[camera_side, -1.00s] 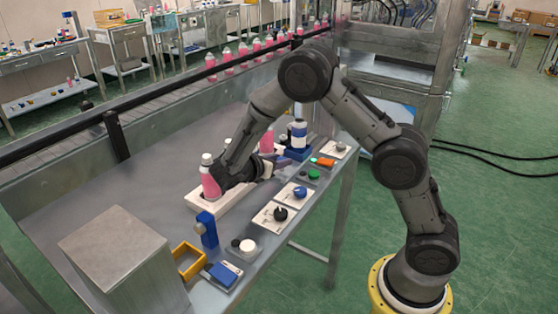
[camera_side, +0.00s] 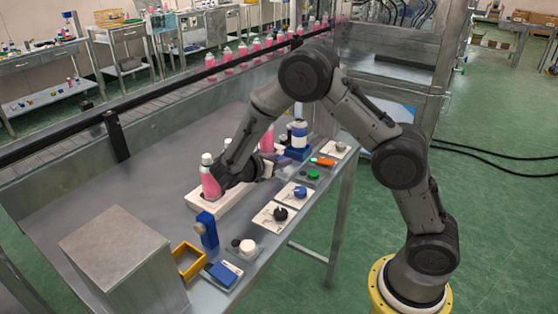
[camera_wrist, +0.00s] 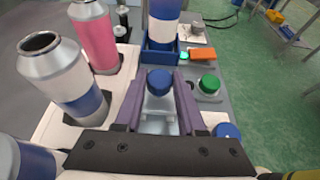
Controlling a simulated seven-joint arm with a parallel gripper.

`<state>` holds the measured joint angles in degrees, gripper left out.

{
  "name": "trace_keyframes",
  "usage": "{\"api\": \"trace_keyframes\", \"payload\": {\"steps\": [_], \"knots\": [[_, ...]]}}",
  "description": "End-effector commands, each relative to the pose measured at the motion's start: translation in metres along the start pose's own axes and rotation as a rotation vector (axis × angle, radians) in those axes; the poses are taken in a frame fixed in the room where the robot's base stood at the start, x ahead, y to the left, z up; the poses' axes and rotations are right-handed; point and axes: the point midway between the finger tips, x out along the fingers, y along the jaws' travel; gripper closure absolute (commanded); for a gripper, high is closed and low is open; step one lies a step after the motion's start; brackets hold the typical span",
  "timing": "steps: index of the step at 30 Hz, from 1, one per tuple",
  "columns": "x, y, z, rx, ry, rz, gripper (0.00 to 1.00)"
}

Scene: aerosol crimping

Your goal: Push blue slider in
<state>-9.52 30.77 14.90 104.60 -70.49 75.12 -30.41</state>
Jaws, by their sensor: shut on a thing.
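My gripper (camera_wrist: 158,107) is low over the bench. Its two purplish fingers stand on either side of a pale, partly see-through piece with a round blue top (camera_wrist: 159,80), and are shut on it. This piece lies just in front of a blue holder (camera_wrist: 160,52) with a white and blue can in it. In the side view my gripper (camera_side: 280,164) partly hides the piece. A flat blue block (camera_side: 223,273) on a grey base lies at the bench's near end, far from my gripper. I cannot tell which blue part is the slider.
A white rack (camera_wrist: 50,128) with a silver can (camera_wrist: 65,80) and a pink bottle (camera_wrist: 97,35) stands close on the left. A green button (camera_wrist: 209,83) and an orange switch (camera_wrist: 203,54) are on the right. A yellow frame (camera_side: 188,262) lies near the metal box (camera_side: 120,255).

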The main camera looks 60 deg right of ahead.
Motion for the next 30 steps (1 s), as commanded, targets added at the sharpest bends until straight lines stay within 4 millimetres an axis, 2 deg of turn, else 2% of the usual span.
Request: {"api": "trace_keyframes", "payload": {"steps": [21,30], "knots": [[0.103,0.0,0.044,0.003,-0.002,-0.001,1.0],[0.114,0.0,0.049,0.002,-0.003,0.0,1.0]]}}
